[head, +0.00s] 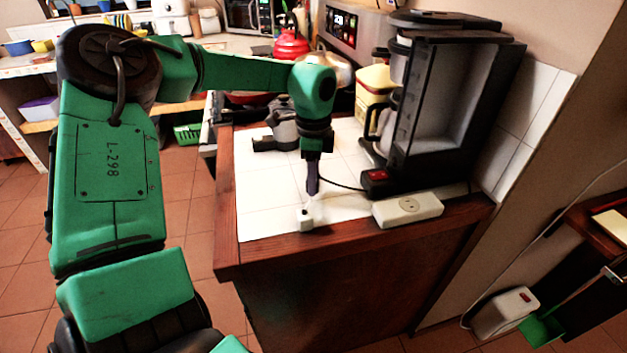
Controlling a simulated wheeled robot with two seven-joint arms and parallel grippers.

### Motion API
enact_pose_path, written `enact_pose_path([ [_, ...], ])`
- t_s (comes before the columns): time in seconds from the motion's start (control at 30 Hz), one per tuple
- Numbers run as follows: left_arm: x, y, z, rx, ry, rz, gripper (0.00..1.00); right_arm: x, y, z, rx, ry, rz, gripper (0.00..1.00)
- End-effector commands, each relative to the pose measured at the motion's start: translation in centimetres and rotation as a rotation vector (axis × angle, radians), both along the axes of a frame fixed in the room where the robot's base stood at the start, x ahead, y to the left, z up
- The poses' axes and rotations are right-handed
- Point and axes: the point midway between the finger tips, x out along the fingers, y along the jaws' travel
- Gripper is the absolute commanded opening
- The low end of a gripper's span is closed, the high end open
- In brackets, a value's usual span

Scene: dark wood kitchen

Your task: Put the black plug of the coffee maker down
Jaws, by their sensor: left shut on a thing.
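The coffee maker (440,100), black with a grey inner panel and a red switch, stands on the white-tiled counter. Its thin black cord (342,185) runs left to my left gripper (312,188), which points down over the tiles near the counter's front edge. The left gripper is shut on the cord's end, where the black plug is; the plug itself is mostly hidden by the fingers. Whether it touches the tiles I cannot tell. My right gripper is out of view.
A white socket box (408,208) sits at the counter's front edge, right of the gripper. White tiles (262,190) to the left are clear, bordered by a wooden edge (330,238).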

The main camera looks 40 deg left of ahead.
Motion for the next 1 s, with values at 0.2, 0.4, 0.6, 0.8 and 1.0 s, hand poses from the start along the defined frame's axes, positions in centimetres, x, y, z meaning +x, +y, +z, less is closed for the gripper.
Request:
enact_pose_path([
  [0.2, 0.0, 0.0, -1.1, 0.0, -0.001, -0.001, 0.0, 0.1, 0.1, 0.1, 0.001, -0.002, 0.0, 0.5],
  [0.4, 0.0, 0.0, -1.5, 0.001, -0.001, -0.001, 0.0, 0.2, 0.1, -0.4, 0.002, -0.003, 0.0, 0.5],
  [0.6, 0.0, 0.0, -2.0, 0.001, -0.001, 0.0, 0.0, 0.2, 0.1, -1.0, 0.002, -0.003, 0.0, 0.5],
  [0.8, 0.0, 0.0, -2.3, 0.001, -0.001, -0.001, 0.49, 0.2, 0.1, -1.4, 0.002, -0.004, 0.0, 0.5],
  [1.0, 0.0, 0.0, -2.2, 0.001, -0.001, -0.001, 0.71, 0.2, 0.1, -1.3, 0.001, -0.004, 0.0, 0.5],
])
